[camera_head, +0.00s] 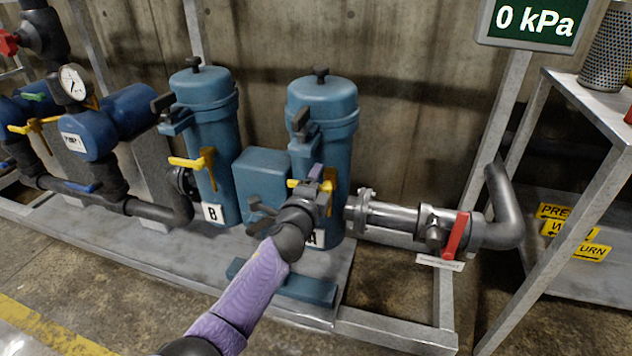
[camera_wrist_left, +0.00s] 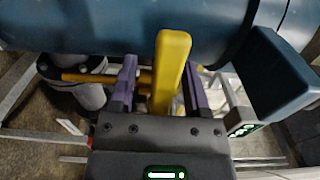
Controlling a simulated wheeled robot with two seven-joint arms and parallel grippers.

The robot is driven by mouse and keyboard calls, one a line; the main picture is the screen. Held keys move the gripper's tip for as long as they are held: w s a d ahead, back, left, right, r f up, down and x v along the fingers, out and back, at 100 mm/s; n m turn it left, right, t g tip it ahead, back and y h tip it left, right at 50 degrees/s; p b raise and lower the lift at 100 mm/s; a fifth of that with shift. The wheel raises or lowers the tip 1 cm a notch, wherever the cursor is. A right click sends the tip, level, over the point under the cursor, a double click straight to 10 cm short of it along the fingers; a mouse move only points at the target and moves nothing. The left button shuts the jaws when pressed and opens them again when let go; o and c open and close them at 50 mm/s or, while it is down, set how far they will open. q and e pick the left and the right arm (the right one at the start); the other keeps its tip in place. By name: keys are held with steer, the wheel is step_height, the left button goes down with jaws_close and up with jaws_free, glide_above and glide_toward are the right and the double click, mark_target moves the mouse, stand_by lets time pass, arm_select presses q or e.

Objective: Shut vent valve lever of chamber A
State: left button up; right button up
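Chamber A is the right blue canister (camera_head: 322,103), with an "A" label partly hidden by my arm. A yellow valve lever (camera_head: 328,187) on its front is mostly covered by my left gripper (camera_head: 317,178). In the left wrist view the upright yellow lever (camera_wrist_left: 172,65) stands between the two purple fingers of my left gripper (camera_wrist_left: 162,88). The fingers are apart, with a visible gap on the left finger's side; the right finger is close to the lever. A yellow bar (camera_wrist_left: 95,77) reaches left behind the left finger. My right gripper is not in view.
Chamber B (camera_head: 205,110) stands to the left with its own yellow lever (camera_head: 187,162). A pipe with a red-handled valve (camera_head: 456,236) runs right of chamber A. A display (camera_head: 537,20) reads 0 kPa. A metal-framed table (camera_head: 590,103) stands at the right.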

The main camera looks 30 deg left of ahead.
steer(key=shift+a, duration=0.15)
arm_select(q)
steer(key=p+v, duration=0.4)
steer(key=v, duration=0.6)
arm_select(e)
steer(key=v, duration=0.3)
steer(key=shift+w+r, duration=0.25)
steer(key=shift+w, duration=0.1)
arm_select(q)
steer(key=shift+a+f, duration=0.1)
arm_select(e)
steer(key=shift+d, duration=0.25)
